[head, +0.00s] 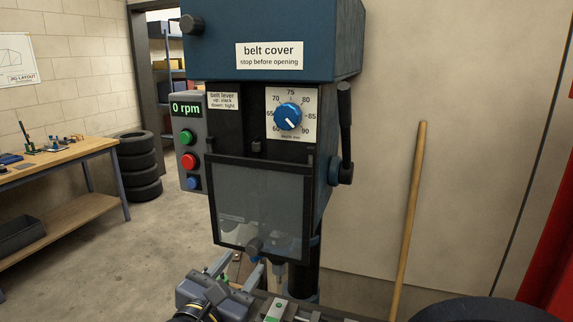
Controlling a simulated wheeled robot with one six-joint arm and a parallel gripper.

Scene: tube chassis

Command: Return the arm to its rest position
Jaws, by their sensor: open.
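My gripper (241,264) is low in the head view, left of the middle. Its grey body (205,291) is at the bottom edge, and its two fingers stand apart and point away from me. I see nothing held between them. The fingers are just below the lower edge of the drill press guard (262,205); I cannot tell whether they touch anything there. Most of my arm is out of the frame.
The drill press (270,35) stands ahead, its display (186,110) reading 0 rpm. Its handle (345,120) is at right. A wooden pole (410,215) leans on the wall. A workbench (70,160) and stacked tyres (138,165) are at left. Open floor lies between.

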